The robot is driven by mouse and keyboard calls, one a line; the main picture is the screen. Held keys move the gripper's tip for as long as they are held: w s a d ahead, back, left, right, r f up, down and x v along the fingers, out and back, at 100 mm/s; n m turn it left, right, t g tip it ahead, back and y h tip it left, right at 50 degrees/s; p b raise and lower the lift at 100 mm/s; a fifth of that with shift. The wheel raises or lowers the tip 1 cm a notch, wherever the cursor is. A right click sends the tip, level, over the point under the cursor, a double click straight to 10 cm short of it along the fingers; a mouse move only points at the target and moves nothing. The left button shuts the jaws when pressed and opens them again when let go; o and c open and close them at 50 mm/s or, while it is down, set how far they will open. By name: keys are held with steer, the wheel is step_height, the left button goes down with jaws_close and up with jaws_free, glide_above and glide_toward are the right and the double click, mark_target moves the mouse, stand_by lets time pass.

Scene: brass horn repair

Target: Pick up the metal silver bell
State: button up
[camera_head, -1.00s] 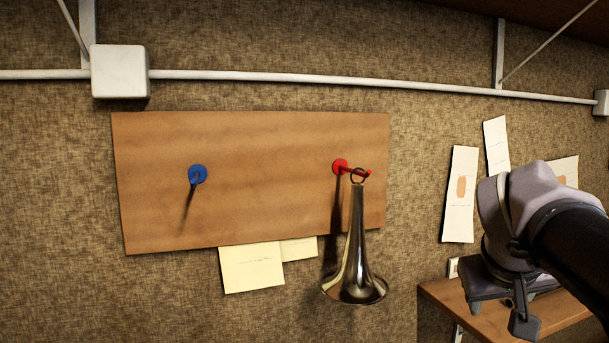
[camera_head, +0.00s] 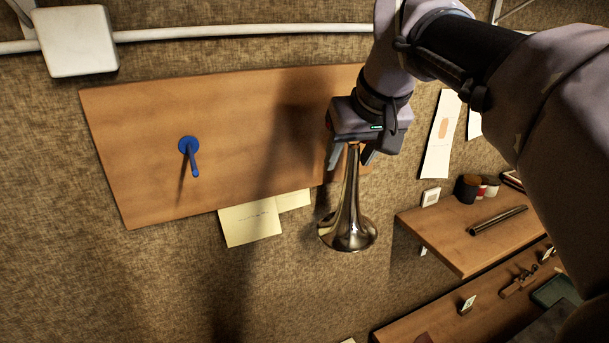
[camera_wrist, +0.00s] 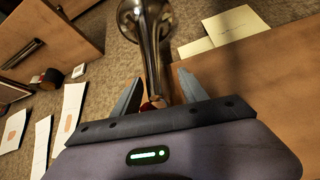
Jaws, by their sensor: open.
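The silver metal bell (camera_head: 349,222) hangs below the right part of the wooden board, its flared mouth down. My gripper (camera_head: 350,160) is at the bell's narrow upper end, with its fingers apart. In the wrist view the bell (camera_wrist: 150,45) runs between the open fingers of my gripper (camera_wrist: 158,92), its flare beyond the tips. Neither finger clearly touches it. A small bit of the red peg (camera_wrist: 150,105) shows near the palm. The bell's ring and most of the red peg are hidden behind my gripper in the head view.
The wooden board (camera_head: 240,150) has a free blue peg (camera_head: 190,155) at left. Yellow notes (camera_head: 250,222) hang under it. At right, a shelf (camera_head: 450,240) holds small jars and a dark rod (camera_head: 497,221). A lower bench (camera_head: 440,318) holds tools.

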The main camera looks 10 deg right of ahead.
steer(key=shift+w+d+f, duration=0.2)
steer(key=shift+d+f, duration=0.1)
steer(key=shift+f, duration=0.2)
steer(key=shift+w+d+f, duration=0.2)
steer(key=shift+d, duration=0.2)
steer(key=shift+w+a, duration=0.1)
steer(key=shift+a, duration=0.1)
steer(key=shift+c, duration=0.2)
steer(key=shift+a, duration=0.25)
steer(key=c, duration=0.3)
steer(key=shift+d, duration=0.2)
jaws_close()
